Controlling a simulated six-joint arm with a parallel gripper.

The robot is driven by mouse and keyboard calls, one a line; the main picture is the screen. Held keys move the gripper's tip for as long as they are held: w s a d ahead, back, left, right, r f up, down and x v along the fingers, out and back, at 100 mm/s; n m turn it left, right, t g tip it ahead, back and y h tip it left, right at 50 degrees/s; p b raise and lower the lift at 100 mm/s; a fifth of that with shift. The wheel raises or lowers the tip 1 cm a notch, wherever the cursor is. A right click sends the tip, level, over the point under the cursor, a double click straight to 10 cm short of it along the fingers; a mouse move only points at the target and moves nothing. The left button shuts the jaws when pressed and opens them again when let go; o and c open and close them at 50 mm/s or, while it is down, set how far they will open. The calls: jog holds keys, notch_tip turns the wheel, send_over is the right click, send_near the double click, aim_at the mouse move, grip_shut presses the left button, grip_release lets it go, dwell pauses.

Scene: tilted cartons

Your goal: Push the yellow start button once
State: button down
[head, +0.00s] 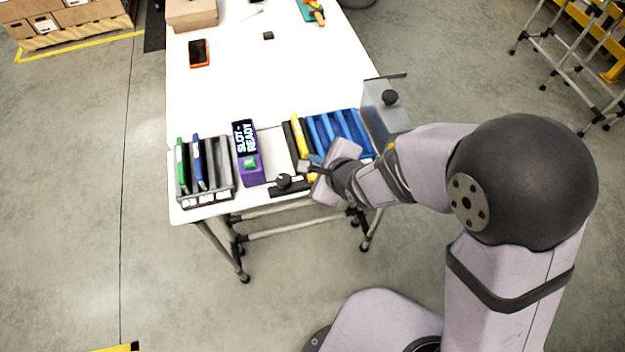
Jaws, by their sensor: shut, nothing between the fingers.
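A purple box (250,170) stands on the white table, its dark display reading "SLOT-READY". A green button (250,163) sits on its top below the display. I see no clearly yellow button; the only button on this box looks green. My gripper (307,169) is shut and empty, to the right of the purple box and apart from it. It hangs beside a black knob on a dark plate (284,182) at the table's front edge. Its fingers are small in the picture, and the arm hides part of the table behind them.
A grey rack (213,182) with a green and a blue item stands left of the box. An orange-edged phone (199,53) lies further back. The table's middle is clear.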

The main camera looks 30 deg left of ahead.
aim_at(315, 173)
jog(key=shift+f+b, duration=0.7)
jog(key=shift+f, duration=0.85)
jog(key=shift+f+b, duration=0.45)
jog(key=shift+f, duration=0.45)
dwell(1.6)
jog(key=shift+r, duration=0.15)
jog(key=shift+r+p, duration=0.75)
jog(key=shift+p, duration=0.25)
notch_tip(315, 173, up, 5)
jog(key=p, duration=0.5)
jog(key=shift+d, duration=0.1)
dwell(0.8)
